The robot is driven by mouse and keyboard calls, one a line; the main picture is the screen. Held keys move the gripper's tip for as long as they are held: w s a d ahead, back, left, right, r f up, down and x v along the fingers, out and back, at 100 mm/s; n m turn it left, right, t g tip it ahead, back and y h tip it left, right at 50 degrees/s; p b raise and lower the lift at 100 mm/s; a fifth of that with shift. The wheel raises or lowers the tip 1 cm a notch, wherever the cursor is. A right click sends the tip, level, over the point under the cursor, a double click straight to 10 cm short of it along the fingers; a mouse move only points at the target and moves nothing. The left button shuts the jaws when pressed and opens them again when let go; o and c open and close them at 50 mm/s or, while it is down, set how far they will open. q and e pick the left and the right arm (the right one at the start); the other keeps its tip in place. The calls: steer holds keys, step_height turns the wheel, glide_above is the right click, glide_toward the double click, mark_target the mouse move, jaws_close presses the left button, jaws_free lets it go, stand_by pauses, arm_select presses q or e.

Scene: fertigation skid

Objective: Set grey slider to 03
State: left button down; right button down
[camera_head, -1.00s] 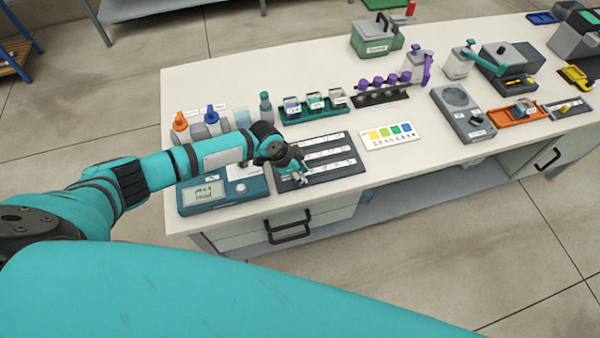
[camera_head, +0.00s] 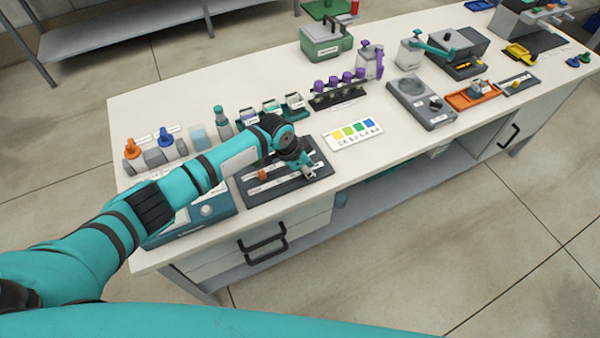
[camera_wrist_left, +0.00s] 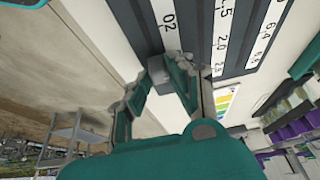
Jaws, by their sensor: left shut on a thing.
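The dark slider board (camera_head: 327,170) lies near the front edge of the bench, with several white scales. My left gripper (camera_head: 309,173) is over the right end of its front row. In the left wrist view its fingers (camera_wrist_left: 164,84) are shut on the grey slider (camera_wrist_left: 162,66), a small block on the row nearest the bench edge. The printed "02" (camera_wrist_left: 168,20) lies on that row, above the grey slider in the picture; any mark at the slider itself is hidden. An orange slider (camera_head: 262,174) sits toward the board's left. My right gripper is not in view.
A blue meter (camera_head: 217,213) stands just left of the board, partly behind my arm. A colour chart (camera_head: 352,134) lies to the right. Sample vials in a teal rack (camera_head: 272,108) and a purple-capped rack (camera_head: 338,92) stand behind.

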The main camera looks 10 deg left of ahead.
arm_select(q)
steer(key=c, duration=1.2)
jaws_free()
steer(key=v, duration=1.2)
